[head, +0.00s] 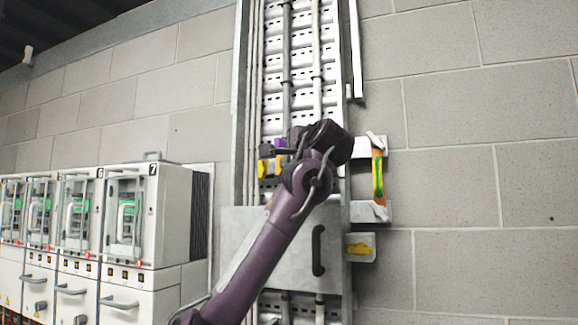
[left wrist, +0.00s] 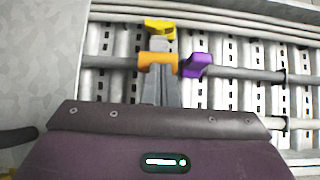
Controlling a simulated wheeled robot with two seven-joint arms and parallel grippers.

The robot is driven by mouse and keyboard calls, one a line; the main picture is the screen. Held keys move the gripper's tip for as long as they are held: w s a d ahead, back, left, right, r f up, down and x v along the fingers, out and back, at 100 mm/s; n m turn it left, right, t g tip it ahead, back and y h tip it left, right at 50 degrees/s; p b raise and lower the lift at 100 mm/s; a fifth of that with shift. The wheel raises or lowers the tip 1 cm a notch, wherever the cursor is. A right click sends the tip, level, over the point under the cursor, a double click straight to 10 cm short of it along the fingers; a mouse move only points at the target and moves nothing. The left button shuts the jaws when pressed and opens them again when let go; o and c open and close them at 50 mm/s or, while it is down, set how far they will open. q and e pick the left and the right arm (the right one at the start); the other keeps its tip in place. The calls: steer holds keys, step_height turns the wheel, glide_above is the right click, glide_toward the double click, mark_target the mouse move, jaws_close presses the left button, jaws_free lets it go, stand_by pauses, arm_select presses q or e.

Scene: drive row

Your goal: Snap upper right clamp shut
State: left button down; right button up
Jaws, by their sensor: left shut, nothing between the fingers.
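My left gripper (head: 286,156) is at the cable ladder, reaching leftward across it. Its two grey fingers (left wrist: 160,88) are shut together and empty, with their tips close to an orange clamp part (left wrist: 158,62); I cannot tell whether they touch. A yellow part (left wrist: 159,27) lies just beyond the orange one. A purple part (left wrist: 197,65) stands beside them at the left cable. In the head view the yellow part (head: 264,168) and purple part (head: 280,144) show left of my wrist. My wrist hides the stretch of the right cable there, including any clamp on it.
A grey cover panel with a dark handle (head: 318,250) crosses the ladder below. Brackets on the right carry an orange, yellow and green strip (head: 378,178) and a yellow piece (head: 358,248). Drive cabinets (head: 130,215) stand at left. The block wall on the right is bare.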

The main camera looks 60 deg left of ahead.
arm_select(q)
steer(key=a+m+t+b, duration=0.1)
steer(key=a+m+t, duration=0.1)
steer(key=t, duration=0.1)
steer(key=shift+w+a+h+b, duration=0.1)
steer(key=shift+h+b, duration=0.2)
steer(key=shift+b, duration=0.1)
